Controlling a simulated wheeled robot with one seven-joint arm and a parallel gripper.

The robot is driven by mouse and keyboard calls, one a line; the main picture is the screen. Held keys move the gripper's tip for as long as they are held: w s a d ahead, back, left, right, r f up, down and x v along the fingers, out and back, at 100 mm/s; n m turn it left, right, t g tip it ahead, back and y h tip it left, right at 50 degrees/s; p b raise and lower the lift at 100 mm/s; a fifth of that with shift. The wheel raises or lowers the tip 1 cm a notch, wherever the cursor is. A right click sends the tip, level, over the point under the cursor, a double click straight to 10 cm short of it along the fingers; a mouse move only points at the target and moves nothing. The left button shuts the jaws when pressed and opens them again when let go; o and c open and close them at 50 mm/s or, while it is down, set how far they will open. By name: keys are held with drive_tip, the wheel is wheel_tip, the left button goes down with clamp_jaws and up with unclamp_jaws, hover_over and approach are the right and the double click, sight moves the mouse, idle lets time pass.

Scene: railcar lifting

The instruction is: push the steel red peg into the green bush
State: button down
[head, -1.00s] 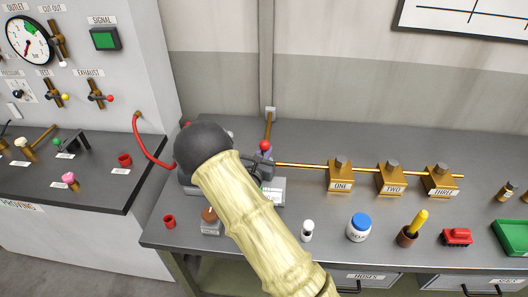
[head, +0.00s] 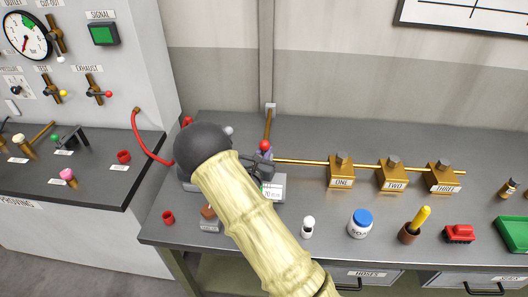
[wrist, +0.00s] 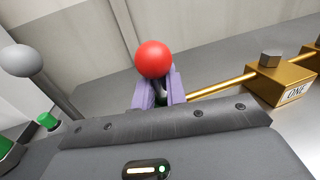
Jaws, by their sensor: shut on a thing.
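The red head also shows in the head view (head: 264,146), at the back of the bench beside the wall post. The peg's shaft and lower end are mostly hidden by the fingers and my arm.
A brass pipe (head: 308,162) runs right to blocks ONE (head: 341,171), TWO (head: 392,176) and THREE (head: 444,178). A grey ball knob (wrist: 17,60) stands left of my gripper. A white figure (head: 308,227), a blue-lidded jar (head: 360,223) and a red cup (head: 168,217) stand along the front.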

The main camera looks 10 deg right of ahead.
drive_tip(key=shift+f+b, duration=0.55)
drive_tip(key=shift+f, duration=0.15)
drive_tip(key=c, duration=1.3)
unclamp_jaws()
drive_tip(key=shift+c, duration=0.2)
drive_tip(key=shift+s, duration=0.1)
drive_tip(key=b+v, duration=0.4)
drive_tip(key=v, duration=1.3)
